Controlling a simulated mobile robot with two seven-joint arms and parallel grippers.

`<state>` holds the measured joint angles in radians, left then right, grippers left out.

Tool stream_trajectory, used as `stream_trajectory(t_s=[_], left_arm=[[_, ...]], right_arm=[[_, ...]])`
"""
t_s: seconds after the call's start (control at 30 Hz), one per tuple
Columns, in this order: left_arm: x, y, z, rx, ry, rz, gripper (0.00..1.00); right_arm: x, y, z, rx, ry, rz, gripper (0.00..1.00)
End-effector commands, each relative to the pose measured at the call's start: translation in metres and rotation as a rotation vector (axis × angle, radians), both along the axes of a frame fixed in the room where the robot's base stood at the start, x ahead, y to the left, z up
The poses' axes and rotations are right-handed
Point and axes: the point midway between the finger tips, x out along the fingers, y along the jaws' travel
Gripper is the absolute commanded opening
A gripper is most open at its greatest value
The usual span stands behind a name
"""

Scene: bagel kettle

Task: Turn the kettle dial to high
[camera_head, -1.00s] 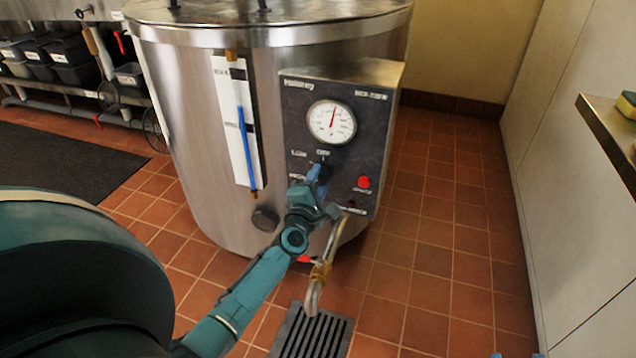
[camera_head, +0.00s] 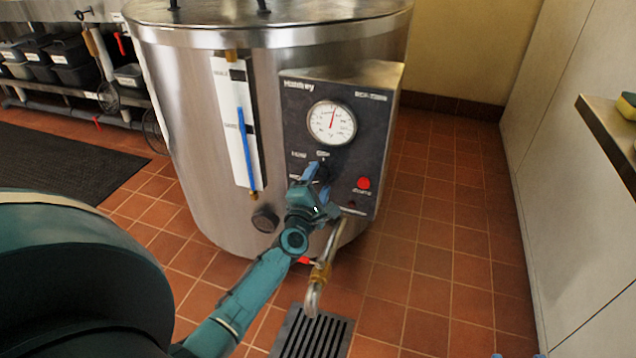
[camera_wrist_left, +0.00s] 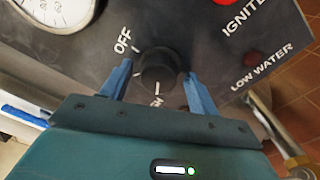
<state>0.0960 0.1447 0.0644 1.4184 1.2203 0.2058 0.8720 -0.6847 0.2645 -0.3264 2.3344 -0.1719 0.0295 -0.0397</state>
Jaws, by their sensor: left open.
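The steel kettle (camera_head: 200,130) stands on the tile floor with a dark control panel (camera_head: 375,130) on its front. The black dial (camera_wrist_left: 158,70) shows in the left wrist view, below the OFF label; a white mark is on its lower side. My left gripper (camera_head: 317,172) is at the panel under the round gauge. In the left wrist view its blue fingers (camera_wrist_left: 158,80) are open, one on each side of the dial. I cannot tell whether they touch it. In the head view the gripper mostly hides the dial.
A gauge (camera_head: 331,123) sits above the dial, and a red button (camera_head: 363,183) is to its right. A drain pipe (camera_head: 318,280) hangs below the panel over a floor grate (camera_head: 312,335).

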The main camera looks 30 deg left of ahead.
Motion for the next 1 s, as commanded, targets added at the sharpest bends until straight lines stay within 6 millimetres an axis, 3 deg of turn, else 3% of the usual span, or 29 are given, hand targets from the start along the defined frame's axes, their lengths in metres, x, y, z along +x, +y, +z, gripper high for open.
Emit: stream_trajectory(t_s=[0.2,0.33,0.73,1.0], left_arm=[[-0.002,0.000,0.000,0.001,0.000,0.000,0.60],[-0.014,-0.004,-0.001,0.001,0.002,-0.001,0.60],[-0.097,-0.026,-0.005,0.001,0.003,-0.001,0.60],[-0.125,-0.034,-0.007,0.001,0.001,0.000,0.60]], right_arm=[[0.000,0.000,0.000,-0.002,0.001,0.000,0.36],[0.001,-0.001,0.002,-0.003,0.013,-0.004,0.36],[0.001,-0.007,0.000,-0.013,0.104,-0.028,0.36],[0.000,-0.007,-0.003,-0.013,0.132,-0.033,0.36]])
